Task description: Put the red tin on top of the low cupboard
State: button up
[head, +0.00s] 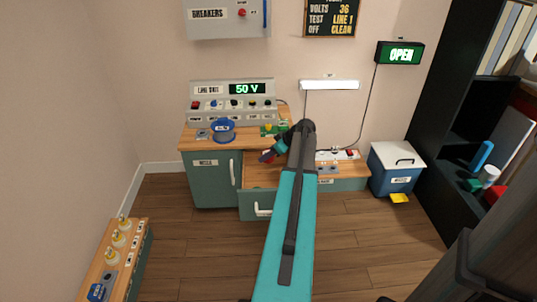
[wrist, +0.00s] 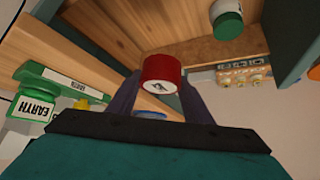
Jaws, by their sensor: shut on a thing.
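A red tin (wrist: 160,68) with a pale, marked end sits between the two dark fingers of my gripper (wrist: 163,92) in the wrist view. My gripper is shut on it. In the head view my gripper (head: 268,153) is partly hidden by my arm; a small red patch there seems to be the tin. It is above the wooden area behind a green drawer front (head: 256,203). A green cupboard (head: 214,184) with a wooden top stands just left of it. I cannot tell for sure which cupboard is the low one.
A blue spool (head: 222,130) and a labelled panel (head: 232,101) stand on the cupboard top. A lidded blue bin (head: 392,176) stands right. The floor in front is clear.

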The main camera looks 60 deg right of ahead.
dwell(0.4)
jog(key=shift+s+a+r+p, duration=0.1)
jog(key=shift+a+r+p, duration=0.1)
jog(key=shift+r+p, duration=0.1)
jog(key=w+a+r+p, duration=0.3)
jog(key=a+r+p, duration=0.2)
jog(key=r+p, duration=0.2)
jog(key=p, duration=0.2)
jog(key=shift+a+r+p, duration=0.35)
jog(key=shift+r, duration=0.05)
jog(key=shift+d, duration=0.1)
send_over(246, 136)
jog(key=s, duration=0.3)
jog(key=shift+d+f, duration=0.1)
jog(key=shift+f, duration=0.7)
jog(key=shift+f, duration=1.75)
